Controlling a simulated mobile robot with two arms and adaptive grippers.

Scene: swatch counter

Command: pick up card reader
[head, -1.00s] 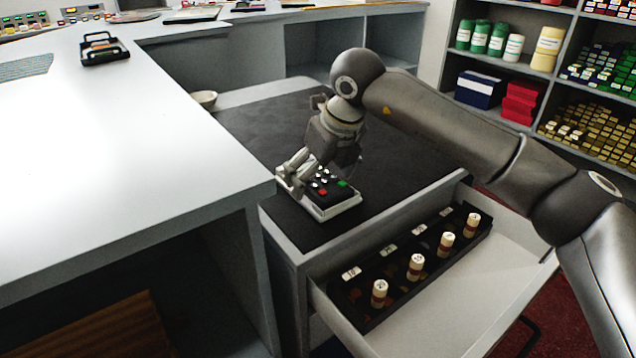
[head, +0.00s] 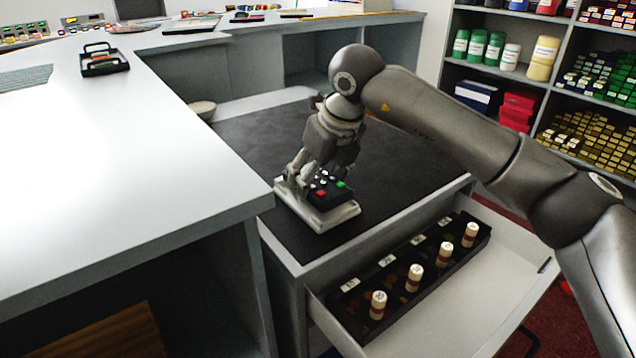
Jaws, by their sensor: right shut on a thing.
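The card reader (head: 324,190) is a small dark block with white, red and green keys, seated in a pale base (head: 333,215). It is at the front left of the dark mat on the lower counter. My right gripper (head: 302,182) reaches down over its left and back side, with its fingers shut on the card reader. The fingers hide part of the reader's far left edge. I cannot tell whether the reader is clear of the base. My left gripper does not show.
An open drawer (head: 520,270) below the counter holds a dark tray (head: 352,308) with several capped rolls. A white counter (head: 120,190) stands higher at left. Shelves (head: 545,88) stand at right.

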